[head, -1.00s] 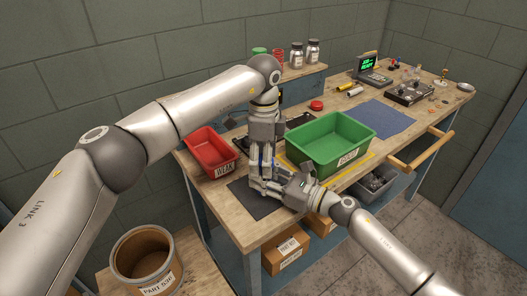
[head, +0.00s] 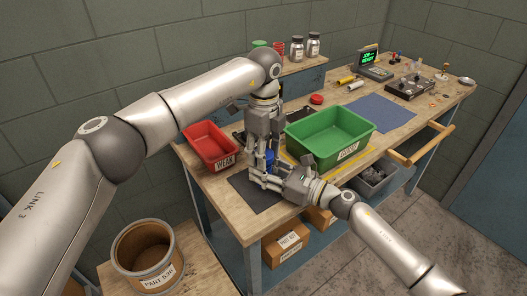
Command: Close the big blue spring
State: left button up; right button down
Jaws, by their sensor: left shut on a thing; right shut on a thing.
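The big blue spring (head: 269,158) shows as a small patch of blue between my two grippers, above the dark mat (head: 245,190) at the front left of the bench. My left gripper (head: 261,163) points down from above and is shut on the spring. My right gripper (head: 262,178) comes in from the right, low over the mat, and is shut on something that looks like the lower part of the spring. The fingers hide most of the spring, so I cannot tell how far it is compressed.
A red bin (head: 207,140) marked WEAK stands left of the grippers. A green bin (head: 352,150) marked GOOD stands close on the right. A blue mat (head: 381,112), a display unit (head: 374,66) and small parts lie farther right. A barrel (head: 143,272) stands at lower left.

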pick_arm(q)
jog(key=m, duration=2.4)
jog(key=shift+m, duration=0.4)
jog(key=m, duration=0.5)
jog(key=shift+f, duration=0.1)
jog(key=m, duration=0.4)
jog(key=shift+m, duration=0.4)
jog(key=m, duration=0.5)
jog(key=o, duration=1.2)
